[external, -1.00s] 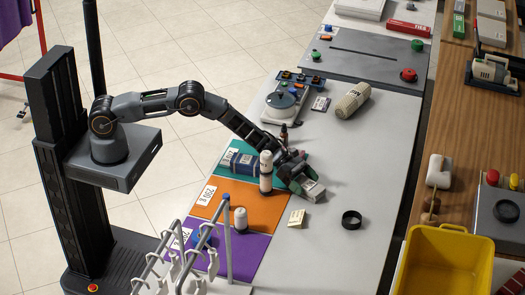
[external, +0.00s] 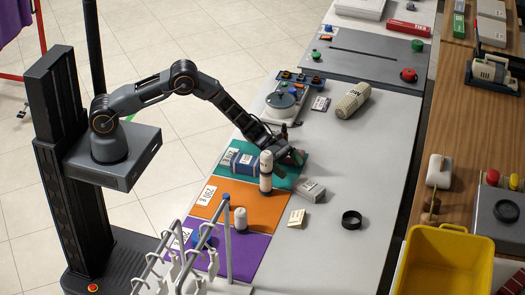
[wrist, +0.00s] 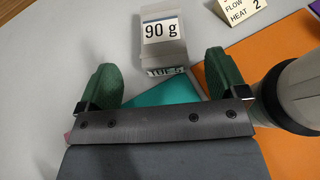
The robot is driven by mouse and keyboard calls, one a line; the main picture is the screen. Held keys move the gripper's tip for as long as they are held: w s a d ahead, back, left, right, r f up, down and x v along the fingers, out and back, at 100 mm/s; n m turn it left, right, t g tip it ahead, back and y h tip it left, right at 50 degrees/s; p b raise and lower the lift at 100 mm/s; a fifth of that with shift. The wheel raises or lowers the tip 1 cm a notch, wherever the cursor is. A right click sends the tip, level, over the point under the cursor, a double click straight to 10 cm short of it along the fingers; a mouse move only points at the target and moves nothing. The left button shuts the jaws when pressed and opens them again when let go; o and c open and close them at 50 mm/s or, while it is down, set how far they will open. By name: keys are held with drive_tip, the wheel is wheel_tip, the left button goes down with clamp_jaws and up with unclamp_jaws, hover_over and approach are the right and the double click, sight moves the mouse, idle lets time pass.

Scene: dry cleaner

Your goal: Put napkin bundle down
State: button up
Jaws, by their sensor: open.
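A small grey-white block, which appears to be the napkin bundle (external: 310,190), lies on the grey counter just right of the teal and orange mats. In the wrist view the block (wrist: 165,50) shows a "90 g" label on top and is beyond my green fingertips, apart from them. My gripper (external: 295,157) is open and empty, above the edge of the teal mat, behind the block. The wrist view shows its two fingers (wrist: 160,73) spread wide with the block's near end just ahead of the gap.
A white bottle (external: 266,172) stands close to my gripper, beside a blue box (external: 243,163) on the teal mat. A cream tent card (external: 297,217) and a black ring (external: 351,220) are nearer the front. The counter right of the block is clear.

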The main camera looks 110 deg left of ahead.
drive_tip(key=shift+b+v, duration=0.3)
drive_tip(key=shift+v, duration=1.95)
drive_tip(key=shift+s, duration=0.1)
